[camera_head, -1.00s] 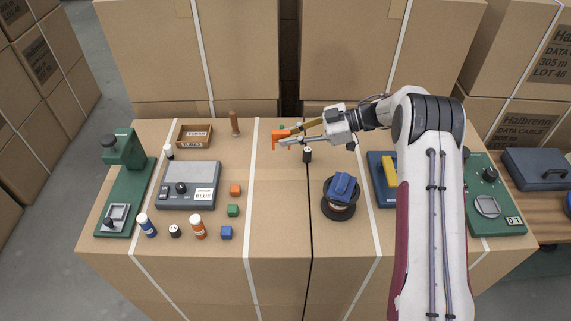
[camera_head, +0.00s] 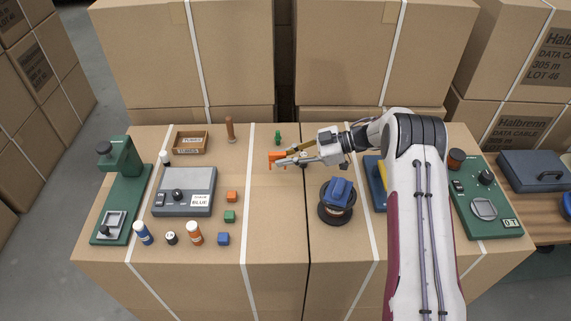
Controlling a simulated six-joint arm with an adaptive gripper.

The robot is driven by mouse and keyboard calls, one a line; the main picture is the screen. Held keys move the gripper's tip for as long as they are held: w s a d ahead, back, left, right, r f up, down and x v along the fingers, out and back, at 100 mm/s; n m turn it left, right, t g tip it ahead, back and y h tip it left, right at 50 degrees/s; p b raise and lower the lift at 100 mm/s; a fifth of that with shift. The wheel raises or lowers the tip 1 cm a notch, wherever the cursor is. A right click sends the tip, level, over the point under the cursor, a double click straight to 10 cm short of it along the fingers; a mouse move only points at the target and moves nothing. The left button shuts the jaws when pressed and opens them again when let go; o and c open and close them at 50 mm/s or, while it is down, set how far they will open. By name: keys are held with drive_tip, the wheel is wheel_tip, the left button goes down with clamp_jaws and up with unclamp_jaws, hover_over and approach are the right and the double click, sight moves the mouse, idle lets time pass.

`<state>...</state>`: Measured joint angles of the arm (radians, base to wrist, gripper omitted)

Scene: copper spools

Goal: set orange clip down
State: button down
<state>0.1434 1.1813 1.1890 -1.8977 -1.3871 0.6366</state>
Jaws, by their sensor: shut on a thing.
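The orange clip (camera_head: 275,160) is between the fingertips of my gripper (camera_head: 284,159), which is shut on it. It is over the back middle of the cardboard-box worktop (camera_head: 275,215), left of the dark seam. I cannot tell whether its lower end touches the surface. My arm reaches in from the right, and the gripper points left.
A small green object (camera_head: 278,138) stands just behind the clip. A black spool with a blue block (camera_head: 340,191) is to the front right. A grey scale (camera_head: 185,190), small cubes (camera_head: 230,216) and bottles are left. The worktop in front of the clip is clear.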

drive_tip(key=shift+f, duration=1.55)
drive_tip(key=c, duration=2)
unclamp_jaws()
drive_tip(key=shift+f, duration=0.1)
drive_tip(key=shift+o, duration=0.2)
drive_tip(key=shift+d+r, duration=0.15)
drive_tip(key=shift+r, duration=0.05)
drive_tip(key=shift+v, duration=3.6)
